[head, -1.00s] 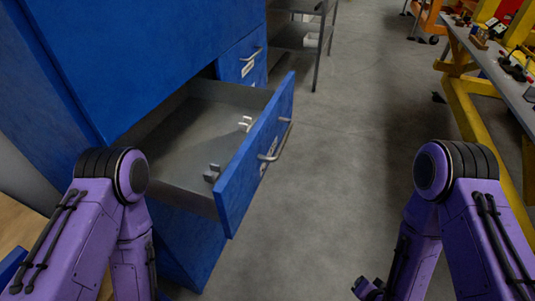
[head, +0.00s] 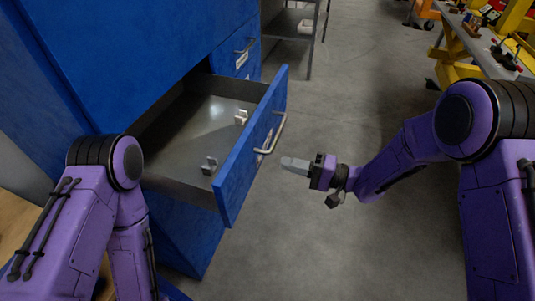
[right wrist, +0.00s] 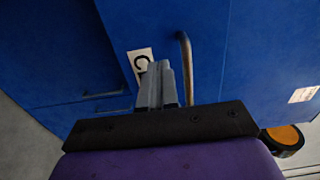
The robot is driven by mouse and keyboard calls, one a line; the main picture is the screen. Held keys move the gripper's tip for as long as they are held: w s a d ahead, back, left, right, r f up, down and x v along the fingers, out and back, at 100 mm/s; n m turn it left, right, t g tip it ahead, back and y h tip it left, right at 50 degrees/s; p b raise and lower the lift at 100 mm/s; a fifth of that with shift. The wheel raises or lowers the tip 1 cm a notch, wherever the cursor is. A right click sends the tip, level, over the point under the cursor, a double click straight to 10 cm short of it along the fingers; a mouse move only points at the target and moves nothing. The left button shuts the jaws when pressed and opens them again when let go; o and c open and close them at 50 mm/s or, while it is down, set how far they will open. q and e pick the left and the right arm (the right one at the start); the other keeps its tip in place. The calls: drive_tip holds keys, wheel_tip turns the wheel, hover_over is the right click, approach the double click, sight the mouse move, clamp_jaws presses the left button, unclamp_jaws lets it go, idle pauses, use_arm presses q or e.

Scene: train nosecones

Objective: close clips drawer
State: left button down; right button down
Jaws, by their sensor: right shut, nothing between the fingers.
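The open blue drawer (head: 250,150) sticks out of the blue cabinet in the head view. Inside it lie two small clips, one pale (head: 241,117) and one grey (head: 209,166). Its front carries a metal handle (head: 279,133) and a white label. My right gripper (head: 284,162) is shut and empty, pointing at the drawer front near the handle's lower end. In the right wrist view, the shut fingers (right wrist: 158,85) overlap the label (right wrist: 140,62), left of the handle (right wrist: 186,68). I cannot tell whether they touch the front. My left gripper is not in view.
The blue cabinet (head: 130,55) stands at the left, with another labelled drawer (head: 236,52) beyond the open one. A grey shelf rack (head: 300,30) stands behind. A workbench with yellow legs (head: 470,50) is at the upper right. The grey floor (head: 350,110) between is clear.

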sight(256, 156)
drive_tip(key=p+x, duration=0.2)
drive_tip(key=x, duration=0.3)
drive_tip(key=shift+w+a+r, duration=0.1)
drive_tip(key=shift+a, duration=0.25)
drive_tip(key=shift+w+a, duration=0.15)
drive_tip(key=shift+a, duration=0.2)
